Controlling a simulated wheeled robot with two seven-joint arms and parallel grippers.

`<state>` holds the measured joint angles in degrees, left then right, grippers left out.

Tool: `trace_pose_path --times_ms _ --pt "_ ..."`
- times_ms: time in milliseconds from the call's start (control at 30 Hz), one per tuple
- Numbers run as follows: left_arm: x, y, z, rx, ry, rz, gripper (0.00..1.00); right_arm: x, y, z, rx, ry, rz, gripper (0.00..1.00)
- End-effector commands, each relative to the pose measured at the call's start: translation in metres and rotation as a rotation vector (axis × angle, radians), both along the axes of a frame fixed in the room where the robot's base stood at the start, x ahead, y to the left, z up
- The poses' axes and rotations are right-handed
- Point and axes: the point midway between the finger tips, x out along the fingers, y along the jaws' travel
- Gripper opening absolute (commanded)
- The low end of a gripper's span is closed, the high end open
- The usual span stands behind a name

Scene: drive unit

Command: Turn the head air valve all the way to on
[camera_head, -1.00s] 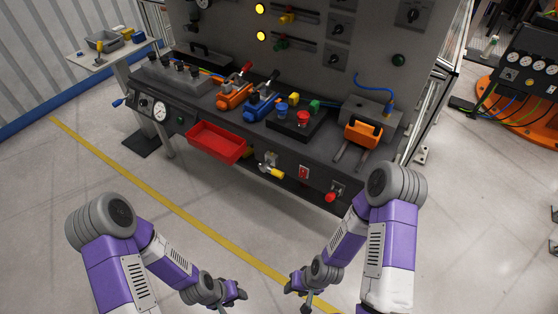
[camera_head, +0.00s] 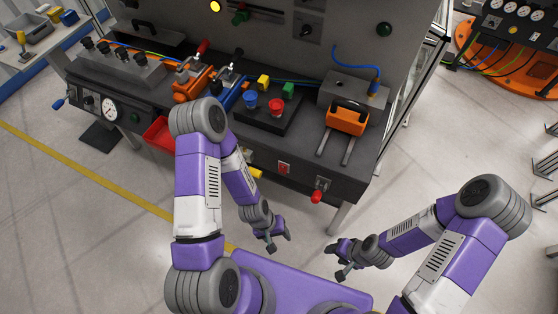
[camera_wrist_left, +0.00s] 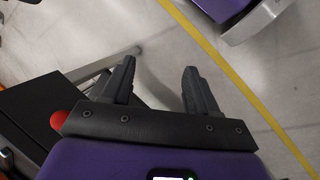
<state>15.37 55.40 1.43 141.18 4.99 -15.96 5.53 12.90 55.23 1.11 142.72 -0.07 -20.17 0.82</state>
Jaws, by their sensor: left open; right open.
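No label can be read that marks the head air valve. Candidates on the bench front are a yellow handle (camera_head: 256,173), partly hidden behind my left arm, a red knob (camera_head: 316,196) at the right, and a blue lever (camera_head: 58,103) at the left end beside a round gauge. My left gripper (camera_head: 279,241) is open and empty, low in front of the bench and apart from it. In the left wrist view, its fingers (camera_wrist_left: 160,72) stand apart over floor, with a red knob (camera_wrist_left: 58,119) at the left. My right gripper (camera_head: 337,261) is open and empty, further right.
A red tray (camera_head: 158,134) is partly behind my left arm. A side table (camera_head: 30,55) stands far left.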

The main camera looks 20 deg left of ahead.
Motion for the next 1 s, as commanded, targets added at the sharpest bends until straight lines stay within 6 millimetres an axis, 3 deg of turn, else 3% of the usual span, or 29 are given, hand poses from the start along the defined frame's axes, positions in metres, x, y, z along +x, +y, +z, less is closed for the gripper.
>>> trace_pose_path --times_ms 167,267,367,467,533,633,667,800,900,1000 --pt "-0.011 0.024 -0.039 -0.029 0.414 0.645 0.59 0.0 0.001 -0.026 0.001 0.0 0.001 0.53" --pt "-0.004 0.026 -0.051 -0.112 0.718 1.114 0.59 0.0 0.001 -0.041 0.001 0.0 0.001 0.53" --pt "0.023 0.03 -0.057 -0.259 1.028 1.556 0.59 0.0 0.001 -0.055 0.001 0.0 0.001 0.53" --pt "0.066 0.05 -0.059 -0.486 1.345 1.943 0.59 0.0 0.001 -0.069 0.0 0.001 0.001 0.53" --pt "0.098 0.075 -0.059 -0.688 1.557 2.148 0.59 0.0 0.0 -0.077 0.0 0.001 0.001 0.53" --pt "0.137 0.121 -0.056 -1.006 1.818 2.319 0.59 0.0 0.0 -0.087 0.0 0.001 0.001 0.53" --pt "0.145 0.136 -0.055 1.056 -1.812 -2.256 0.59 0.0 0.0 -0.089 0.0 0.001 0.001 0.53" --pt "0.169 0.19 -0.05 1.167 -1.694 -1.909 0.59 0.0 0.0 -0.096 0.0 0.001 0.001 0.53" --pt "0.176 0.21 -0.047 1.204 -1.658 -1.792 0.59 0.0 0.001 -0.098 0.0 0.0 0.001 0.53" --pt "0.184 0.213 -0.048 1.214 -1.649 -1.754 0.59 0.0 0.001 -0.1 0.0 0.0 0.001 0.53"
